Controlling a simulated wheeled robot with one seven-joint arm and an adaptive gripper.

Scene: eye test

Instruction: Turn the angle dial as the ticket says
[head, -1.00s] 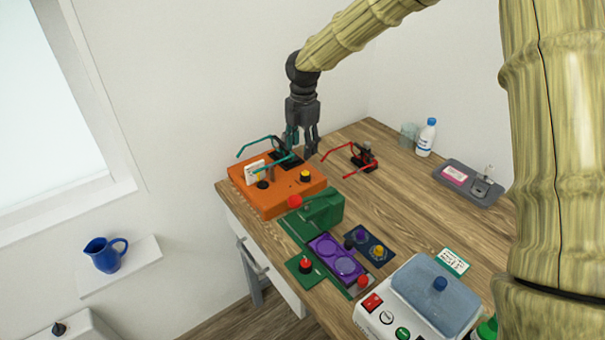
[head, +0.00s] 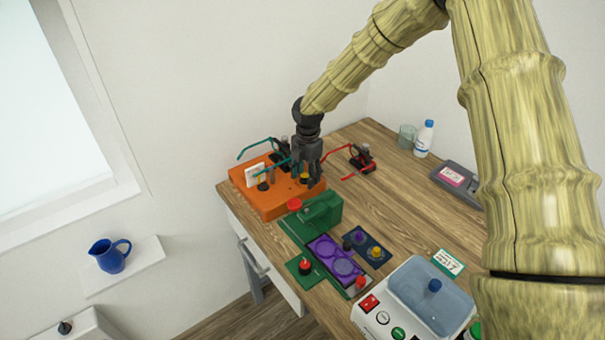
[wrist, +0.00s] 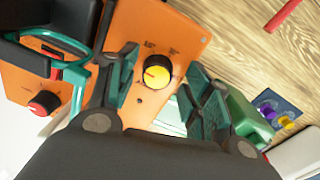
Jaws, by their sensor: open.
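An orange box (head: 282,203) on the table carries several knobs. A dial with a yellow cap and black rim (wrist: 155,70) sits on its top face; small labels beside it are unreadable. My gripper (wrist: 159,74) is open, with one finger on each side of this dial in the wrist view; I cannot tell whether they touch it. In the head view my gripper (head: 306,174) is low over the box's right part and partly hides the dial. A white card with a green edge (head: 448,262) lies on the table at right, its print mostly too small to read.
Teal glasses (head: 258,147) stand at the box's back, close to my gripper. Red glasses (head: 362,158) are to its right. A green device (head: 318,212) stands in front. A white machine with a blue tank (head: 432,290) is at front right. Bare wood lies at centre right.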

